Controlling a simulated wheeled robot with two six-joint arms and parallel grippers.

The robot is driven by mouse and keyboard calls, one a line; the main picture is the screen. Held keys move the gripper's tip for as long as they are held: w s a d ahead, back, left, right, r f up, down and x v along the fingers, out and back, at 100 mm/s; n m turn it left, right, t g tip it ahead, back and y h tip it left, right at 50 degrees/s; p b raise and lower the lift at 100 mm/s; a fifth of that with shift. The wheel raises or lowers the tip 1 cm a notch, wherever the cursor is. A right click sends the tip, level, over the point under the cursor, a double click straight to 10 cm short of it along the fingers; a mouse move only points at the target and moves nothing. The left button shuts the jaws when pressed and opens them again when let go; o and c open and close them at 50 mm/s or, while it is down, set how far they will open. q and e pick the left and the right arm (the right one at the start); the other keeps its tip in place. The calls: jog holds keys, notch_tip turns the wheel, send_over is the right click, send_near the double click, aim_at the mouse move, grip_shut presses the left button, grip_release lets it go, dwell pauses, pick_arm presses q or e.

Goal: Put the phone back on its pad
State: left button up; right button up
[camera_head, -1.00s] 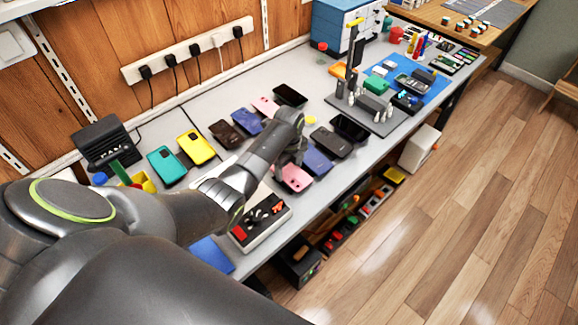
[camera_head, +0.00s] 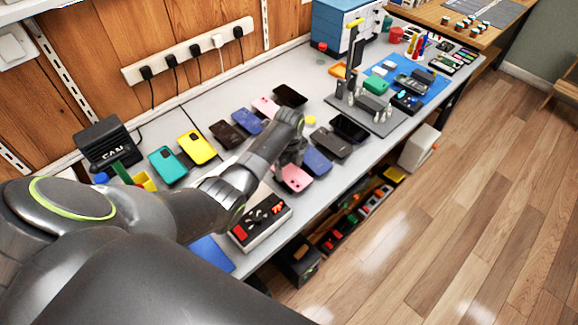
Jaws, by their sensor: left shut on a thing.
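My left gripper (camera_head: 291,156) is low over the bench's front row of phones, shut, with its fingertips mostly hidden by the wrist and arm. A pink phone (camera_head: 295,179) lies just in front of it, partly covered. A blue phone (camera_head: 318,161) is close on its right. The gripper's grip is on a phone, but I cannot clearly tell which one. A dark phone (camera_head: 331,142) and a black phone (camera_head: 348,128) lie further right in the same row. A pad under the held phone cannot be made out. My right gripper is not in view.
The back row holds teal (camera_head: 168,165), yellow (camera_head: 196,147), brown (camera_head: 227,134), blue (camera_head: 247,121), pink (camera_head: 266,107) and black (camera_head: 290,95) phones. A grey stand (camera_head: 383,124) and blue mat (camera_head: 436,91) are to the right.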

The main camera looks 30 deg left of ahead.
pick_arm(q)
jog(key=shift+f, duration=0.3)
dwell(0.7)
jog(key=shift+f, duration=0.1)
dwell(0.6)
jog(key=o, duration=1.5)
jog(key=shift+r+p, duration=0.65)
jog(key=shift+p, duration=0.3)
jog(key=shift+r, duration=0.1)
notch_tip(320, 180, up, 7)
jog(key=p, duration=0.7)
